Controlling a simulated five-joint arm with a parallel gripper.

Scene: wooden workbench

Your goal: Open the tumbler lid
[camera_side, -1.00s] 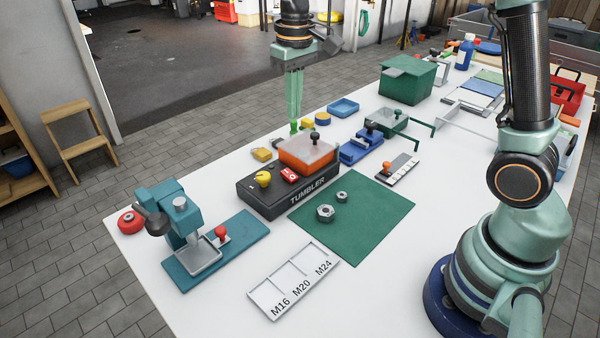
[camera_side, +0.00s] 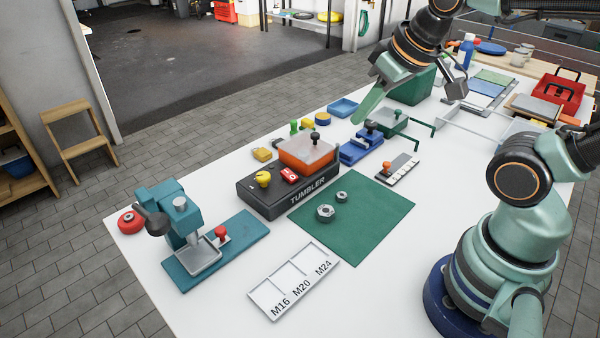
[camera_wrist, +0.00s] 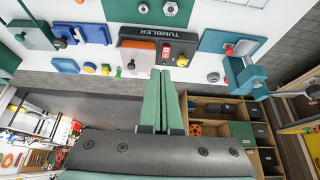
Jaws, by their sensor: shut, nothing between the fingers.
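The tumbler (camera_side: 275,197) is a dark box on the white bench, lettered TUMBLER, with a yellow knob and a red switch on top. Its orange tub is covered by a translucent lid (camera_side: 308,149) with a dark knob (camera_side: 314,137); the lid looks closed. The tumbler also shows upside down in the wrist view (camera_wrist: 152,32). My gripper (camera_side: 357,120) is in the air above the back of the bench, to the right of the lid and apart from it. In the wrist view its green fingers (camera_wrist: 160,72) are together and empty.
Two nuts (camera_side: 326,213) lie on the green mat (camera_side: 365,215) in front of the tumbler. A blue vise-like block (camera_side: 358,150) stands to its right. Small yellow and green pieces (camera_side: 262,154) lie behind it. A teal press (camera_side: 190,225) stands at left.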

